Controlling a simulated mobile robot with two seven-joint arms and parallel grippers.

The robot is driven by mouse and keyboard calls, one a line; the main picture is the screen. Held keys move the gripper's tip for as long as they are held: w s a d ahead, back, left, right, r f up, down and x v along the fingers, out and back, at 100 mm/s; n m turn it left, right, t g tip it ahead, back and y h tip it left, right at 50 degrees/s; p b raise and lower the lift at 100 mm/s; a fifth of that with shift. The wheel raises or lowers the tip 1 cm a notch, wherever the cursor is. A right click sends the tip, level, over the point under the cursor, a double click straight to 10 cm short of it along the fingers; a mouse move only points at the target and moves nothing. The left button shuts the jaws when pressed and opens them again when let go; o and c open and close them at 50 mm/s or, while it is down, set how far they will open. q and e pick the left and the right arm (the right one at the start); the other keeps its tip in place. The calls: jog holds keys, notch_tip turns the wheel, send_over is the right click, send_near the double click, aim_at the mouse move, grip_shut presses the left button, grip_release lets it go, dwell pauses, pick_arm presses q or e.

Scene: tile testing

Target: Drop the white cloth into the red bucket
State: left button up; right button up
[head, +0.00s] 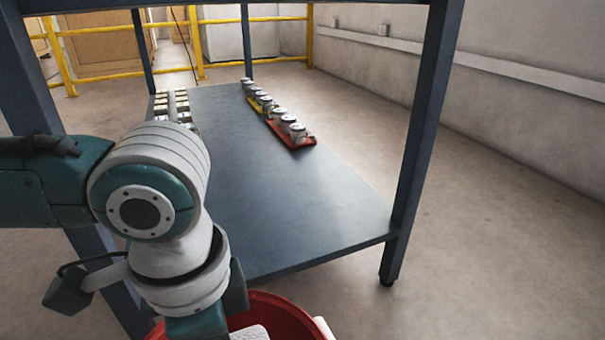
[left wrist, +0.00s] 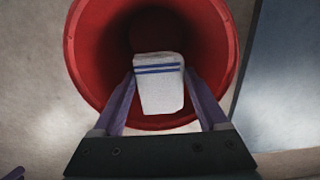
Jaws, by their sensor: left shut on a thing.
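The white cloth (left wrist: 160,88) with two blue stripes is between the fingers of my left gripper (left wrist: 163,88) in the left wrist view. My left gripper is shut on it. The cloth appears over the open mouth of the red bucket (left wrist: 88,50). In the head view the red bucket (head: 290,312) shows at the bottom edge, partly hidden by my left arm. A piece of the white cloth (head: 250,333) shows beside the arm there. The left fingertips are out of the head view. My right gripper is in neither view.
A dark blue table (head: 290,205) stands behind the bucket, with blue uprights at its corners. Several cans (head: 287,122) stand in a row on red and yellow trays. Small items (head: 172,108) lie at the table's far left. Open floor (head: 500,250) is to the right.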

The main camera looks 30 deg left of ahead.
pick_arm(q)
jog(key=o, duration=1.5)
jog(key=shift+o, duration=0.2)
jog(key=shift+r, duration=0.1)
notch_tip(320, 180, up, 10)
jog(key=p, duration=0.8)
